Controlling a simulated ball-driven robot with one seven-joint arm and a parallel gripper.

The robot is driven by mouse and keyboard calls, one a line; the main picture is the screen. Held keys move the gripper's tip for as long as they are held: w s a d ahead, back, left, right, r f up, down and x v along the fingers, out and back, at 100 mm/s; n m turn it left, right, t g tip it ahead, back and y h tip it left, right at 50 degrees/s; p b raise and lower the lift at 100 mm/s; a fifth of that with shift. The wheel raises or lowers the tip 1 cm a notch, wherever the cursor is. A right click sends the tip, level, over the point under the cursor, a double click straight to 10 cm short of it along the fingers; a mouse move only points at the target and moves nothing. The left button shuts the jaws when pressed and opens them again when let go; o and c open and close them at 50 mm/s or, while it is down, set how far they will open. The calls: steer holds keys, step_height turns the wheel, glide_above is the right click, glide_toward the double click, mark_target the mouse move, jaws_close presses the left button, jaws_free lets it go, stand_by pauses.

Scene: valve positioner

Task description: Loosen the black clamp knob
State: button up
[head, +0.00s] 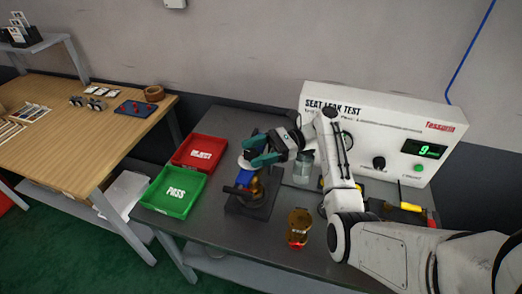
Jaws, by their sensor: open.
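A dark clamp fixture (248,206) stands on the grey bench, holding a small valve assembly with a blue body (247,182) and brass-coloured parts. A dark piece, possibly the black clamp knob (231,190), sticks out at the fixture's left side; it is too small to be sure. My gripper (250,152), with teal fingers, is open at the top of the assembly, around or just above a pale round part (245,161). I cannot tell whether the fingers touch it. The fingers and hand hide part of the assembly's top.
A red REJECT tray (224,142) and a green PASS tray (150,201) lie left of the fixture. A brass-coloured part (299,222) and a glass jar (303,170) stand right. Behind is the seat leak test panel (390,135). A yellow-handled tool (411,207) lies far right.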

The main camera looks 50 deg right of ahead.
mark_target(256, 151)
step_height(256, 151, up, 3)
steer(key=shift+r, duration=0.15)
steer(key=s+a+r, duration=0.4)
steer(key=s+r, duration=0.5)
steer(key=s, duration=0.4)
steer(key=shift+s+r, duration=0.2)
steer(key=shift+r, duration=0.1)
